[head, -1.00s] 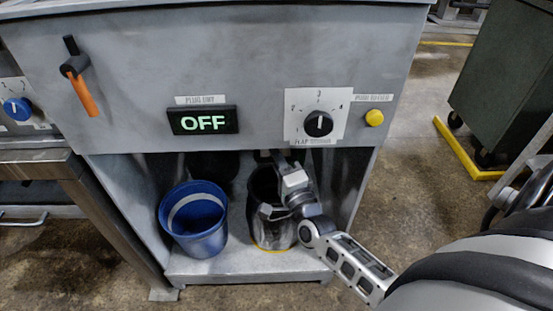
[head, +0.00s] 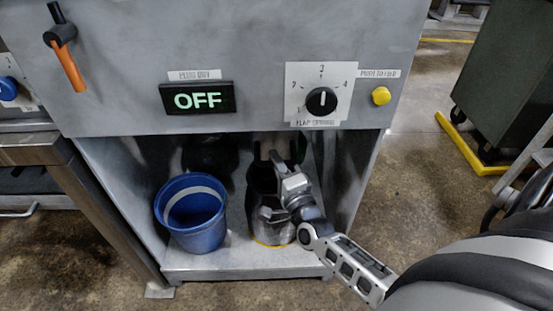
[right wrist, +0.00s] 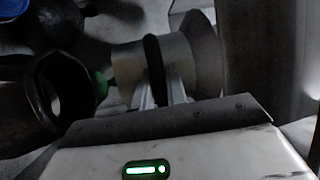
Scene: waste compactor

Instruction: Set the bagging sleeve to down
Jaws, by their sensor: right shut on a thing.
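My right gripper (head: 277,160) reaches into the open bay under the grey machine, above and beside a dark round container with a yellow rim at its foot (head: 262,242). In the right wrist view its fingers (right wrist: 160,92) close on a black bar or band (right wrist: 154,65) on a grey cylindrical part, apparently the bagging sleeve (right wrist: 130,63). In the head view the sleeve is mostly hidden in shadow and behind the gripper, so I cannot tell its position clearly. My left gripper is out of view.
A blue bucket (head: 205,235) stands left in the bay. The panel above carries an OFF display (head: 199,98), a black dial (head: 321,101), a yellow button (head: 381,96) and an orange-handled lever (head: 69,66). A green bin (head: 505,75) stands at right.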

